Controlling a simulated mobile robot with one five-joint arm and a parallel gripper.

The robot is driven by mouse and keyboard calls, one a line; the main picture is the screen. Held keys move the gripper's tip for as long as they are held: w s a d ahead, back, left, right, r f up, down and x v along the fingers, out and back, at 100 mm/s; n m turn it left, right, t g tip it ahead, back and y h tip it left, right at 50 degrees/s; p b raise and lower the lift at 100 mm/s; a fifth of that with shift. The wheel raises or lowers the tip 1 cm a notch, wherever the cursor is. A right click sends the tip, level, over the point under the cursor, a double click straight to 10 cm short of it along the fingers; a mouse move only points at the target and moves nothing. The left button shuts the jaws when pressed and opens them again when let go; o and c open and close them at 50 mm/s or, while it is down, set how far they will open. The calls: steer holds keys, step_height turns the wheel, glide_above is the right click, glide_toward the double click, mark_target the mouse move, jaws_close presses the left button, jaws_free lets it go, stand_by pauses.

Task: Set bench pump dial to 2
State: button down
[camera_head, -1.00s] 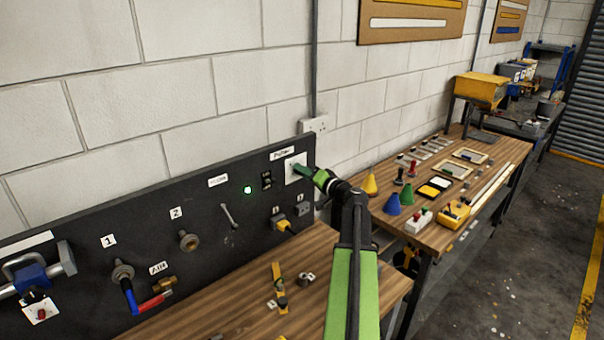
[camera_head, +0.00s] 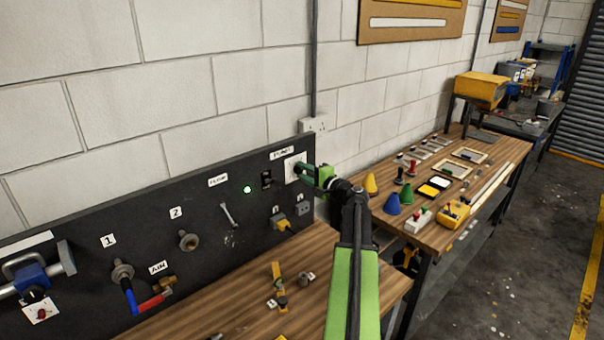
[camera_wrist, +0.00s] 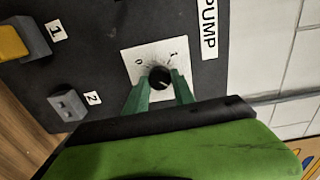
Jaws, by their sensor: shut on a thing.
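The pump dial (camera_wrist: 160,78) is a small black round knob on a white square plate (camera_wrist: 145,56), beside the PUMP label (camera_wrist: 209,28). The plate carries small marks, but I cannot tell surely where the knob points. In the head view the plate (camera_head: 295,167) sits at the right end of the black panel, and my gripper hides the knob. My gripper (camera_head: 304,172) reaches the plate from the right. In the wrist view its green fingers (camera_wrist: 160,86) lie on both sides of the knob, shut on it.
The black panel (camera_head: 80,230) also bears a green lamp (camera_head: 247,189), a black switch (camera_head: 266,179), a yellow plug (camera_head: 281,221), a grey socket (camera_head: 303,208) and valves. A wooden bench (camera_head: 240,290) with small parts lies below. A second bench (camera_head: 490,190) stands to the right.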

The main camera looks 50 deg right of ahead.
stand_by(0.4)
steer(key=c, duration=1.1)
jaws_free()
steer(key=shift+o, duration=0.2)
steer(key=shift+s, duration=0.25)
steer(key=s+a, duration=0.1)
steer(key=s, duration=1.6)
steer(key=shift+r, duration=0.25)
steer(key=shift+a, duration=0.1)
